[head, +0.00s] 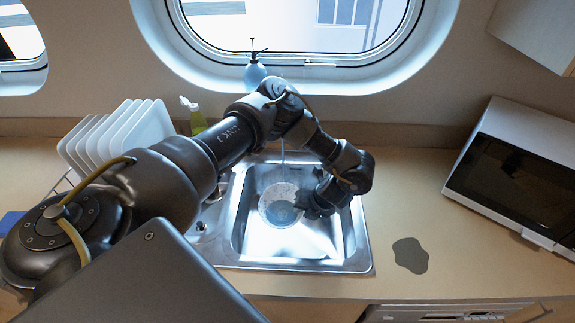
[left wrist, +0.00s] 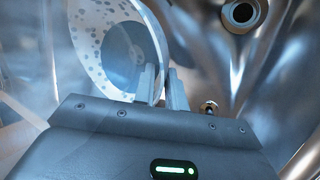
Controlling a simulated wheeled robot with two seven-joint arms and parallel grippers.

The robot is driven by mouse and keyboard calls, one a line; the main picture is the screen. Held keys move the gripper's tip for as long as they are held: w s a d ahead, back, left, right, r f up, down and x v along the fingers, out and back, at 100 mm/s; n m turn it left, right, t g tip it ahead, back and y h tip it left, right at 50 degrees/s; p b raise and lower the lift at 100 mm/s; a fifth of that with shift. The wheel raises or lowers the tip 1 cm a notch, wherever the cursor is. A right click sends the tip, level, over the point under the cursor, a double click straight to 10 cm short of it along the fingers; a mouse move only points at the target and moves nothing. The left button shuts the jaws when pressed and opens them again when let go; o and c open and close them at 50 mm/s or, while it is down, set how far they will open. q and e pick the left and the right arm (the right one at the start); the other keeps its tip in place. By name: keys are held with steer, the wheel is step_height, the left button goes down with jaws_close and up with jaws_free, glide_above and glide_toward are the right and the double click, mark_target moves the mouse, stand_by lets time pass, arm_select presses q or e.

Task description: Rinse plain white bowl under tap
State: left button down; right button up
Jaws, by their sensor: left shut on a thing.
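The bowl (head: 276,203) is pale with grey speckles and a bluish centre. It is inside the steel sink (head: 305,243), tilted, and shows in the left wrist view (left wrist: 95,45) with its rim between my fingers. My left gripper (head: 306,206) reaches down into the sink from the right side of the bowl and is shut on its rim; its fingers show in the left wrist view (left wrist: 162,88). A thin line like a water stream (head: 282,152) comes down above the bowl. The tap itself is largely hidden behind my left arm. My right gripper is out of view.
White plates stand in a rack (head: 120,135) at left, near a green bottle (head: 193,118). A blue soap dispenser (head: 255,73) stands by the porthole. A microwave (head: 520,170) is at right. A dark grey patch (head: 410,255) lies on the otherwise clear counter right of the sink.

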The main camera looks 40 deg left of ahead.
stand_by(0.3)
arm_select(q)
steer(key=shift+s+d+r+n+g, duration=0.15)
steer(key=shift+n+g, duration=0.1)
steer(key=shift+n, duration=0.25)
steer(key=shift+w+d+r+n+g, duration=0.15)
steer(key=shift+n+g, duration=0.1)
steer(key=shift+n, duration=0.25)
steer(key=s+d+r+n+g+h+b, duration=0.2)
steer(key=r+n, duration=0.4)
steer(key=n, duration=0.5)
steer(key=s+d+r+n+g+h+b, duration=0.1)
steer(key=d+r+n+h+b, duration=0.3)
steer(key=n, duration=0.7)
step_height(320, 180, up, 2)
steer(key=s+d+h, duration=0.1)
steer(key=d+h, duration=0.1)
steer(key=h, duration=0.1)
steer(key=shift+s+d+g, duration=0.25)
steer(key=shift+d+g, duration=0.15)
